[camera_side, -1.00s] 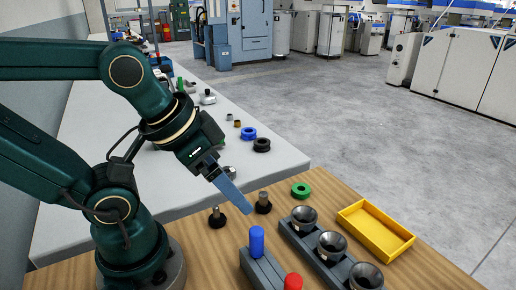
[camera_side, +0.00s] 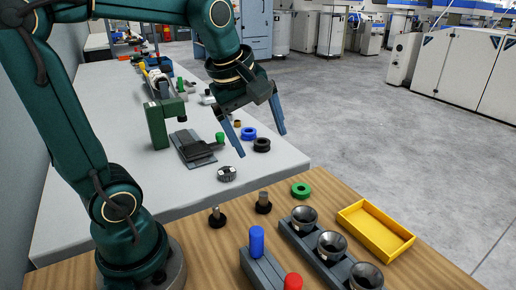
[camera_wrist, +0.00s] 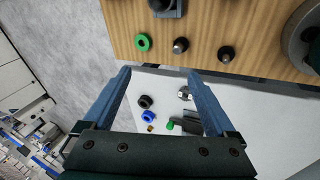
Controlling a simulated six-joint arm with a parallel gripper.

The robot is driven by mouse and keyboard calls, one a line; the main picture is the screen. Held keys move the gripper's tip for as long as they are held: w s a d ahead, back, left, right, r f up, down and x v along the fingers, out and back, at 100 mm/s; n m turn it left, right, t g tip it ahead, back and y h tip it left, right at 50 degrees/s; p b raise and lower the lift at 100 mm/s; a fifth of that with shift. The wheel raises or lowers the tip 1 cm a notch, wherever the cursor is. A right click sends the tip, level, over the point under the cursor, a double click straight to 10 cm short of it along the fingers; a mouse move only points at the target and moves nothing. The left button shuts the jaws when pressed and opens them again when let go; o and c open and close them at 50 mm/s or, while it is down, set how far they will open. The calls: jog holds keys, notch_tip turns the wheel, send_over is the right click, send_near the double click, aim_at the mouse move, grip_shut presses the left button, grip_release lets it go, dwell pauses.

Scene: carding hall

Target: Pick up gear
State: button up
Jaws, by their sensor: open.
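No piece is clearly a toothed gear. A small round grey metal piece (camera_side: 227,174), which may be the gear, lies on the light grey table near the wooden bench; it shows in the wrist view (camera_wrist: 185,94) close to one finger. A green ring (camera_side: 300,190) lies on the wooden bench. A blue ring (camera_side: 249,133) and a black ring (camera_side: 262,145) lie on the grey table. My gripper (camera_side: 262,144) is open and empty, raised above the grey table. In the wrist view my gripper (camera_wrist: 158,71) has its two blue fingers wide apart.
Two black knobbed pegs (camera_side: 263,203) stand on the bench. A grey block holds dark cups (camera_side: 332,244); a yellow tray (camera_side: 376,232) lies to its right. Blue (camera_side: 257,242) and red (camera_side: 293,282) cylinders stand in front. A green press-like fixture (camera_side: 157,125) stands on the grey table.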

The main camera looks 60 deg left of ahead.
jog(key=w+a+f+n+g, duration=0.1)
jog(key=w+a+f+n, duration=0.15)
jog(key=a+n, duration=0.3)
jog(key=n+g+h, duration=0.1)
jog(key=n+g, duration=0.2)
jog(key=n, duration=0.4)
send_over(227, 174)
jog(key=f, duration=0.7)
jog(key=a+f, duration=0.1)
jog(key=f, duration=0.3)
jog(key=shift+w+f, duration=0.2)
jog(key=shift+w, duration=0.1)
jog(key=shift+s+f, duration=0.1)
jog(key=shift+f, duration=2.4)
